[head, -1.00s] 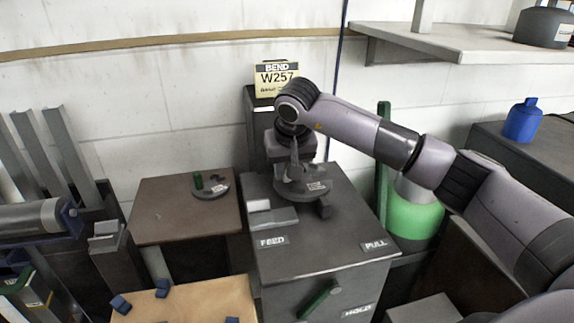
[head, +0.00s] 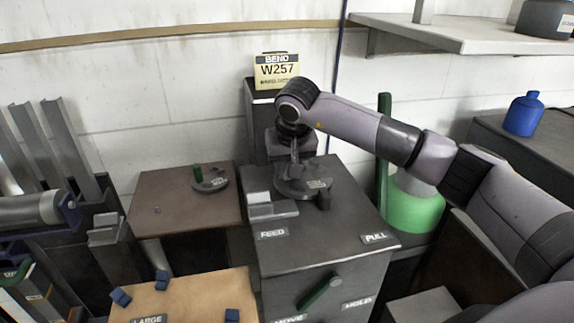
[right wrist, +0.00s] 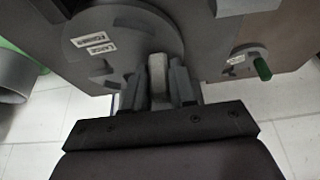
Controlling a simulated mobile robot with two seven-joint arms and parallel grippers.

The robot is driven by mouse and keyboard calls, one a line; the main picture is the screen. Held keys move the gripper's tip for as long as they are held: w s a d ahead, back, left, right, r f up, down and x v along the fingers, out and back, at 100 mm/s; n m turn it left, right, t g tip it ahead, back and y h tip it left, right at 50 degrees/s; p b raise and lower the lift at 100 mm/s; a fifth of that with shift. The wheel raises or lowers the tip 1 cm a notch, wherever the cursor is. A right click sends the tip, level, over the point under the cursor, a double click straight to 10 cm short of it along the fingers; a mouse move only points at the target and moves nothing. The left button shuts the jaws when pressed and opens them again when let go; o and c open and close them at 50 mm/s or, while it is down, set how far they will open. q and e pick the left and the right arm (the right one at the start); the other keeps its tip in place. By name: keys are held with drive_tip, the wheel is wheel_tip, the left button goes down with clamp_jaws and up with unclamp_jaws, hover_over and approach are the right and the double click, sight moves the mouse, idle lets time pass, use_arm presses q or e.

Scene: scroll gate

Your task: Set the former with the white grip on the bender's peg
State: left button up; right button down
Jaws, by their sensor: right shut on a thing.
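My right gripper (right wrist: 158,90) is shut on the white grip (right wrist: 157,72) of a grey disc-shaped former, pointing down over the bender. The former's disc (head: 290,186) lies at or just above the top of the bender (head: 325,245), under the gripper. Two small labels show on the disc (right wrist: 120,40) in the right wrist view. The bender's peg is hidden under the disc, so I cannot tell whether the disc is fully seated. A second former with a green grip (head: 197,173) lies on the brown side table (head: 165,215).
A grey block (head: 272,208) stands on the bender beside the disc. A "BEND W257" sign (head: 277,70) is behind. A green cylinder (head: 412,210) stands right of the bender. A wooden board (head: 190,295) with blue blocks is at the front left.

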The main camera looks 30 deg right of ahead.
drive_tip(key=shift+f, duration=0.1)
idle(0.7)
drive_tip(key=c, duration=0.8)
unclamp_jaws()
drive_tip(key=shift+s+f, duration=0.1)
drive_tip(key=shift+f, duration=0.1)
drive_tip(key=v, duration=0.7)
drive_tip(key=shift+r, duration=0.2)
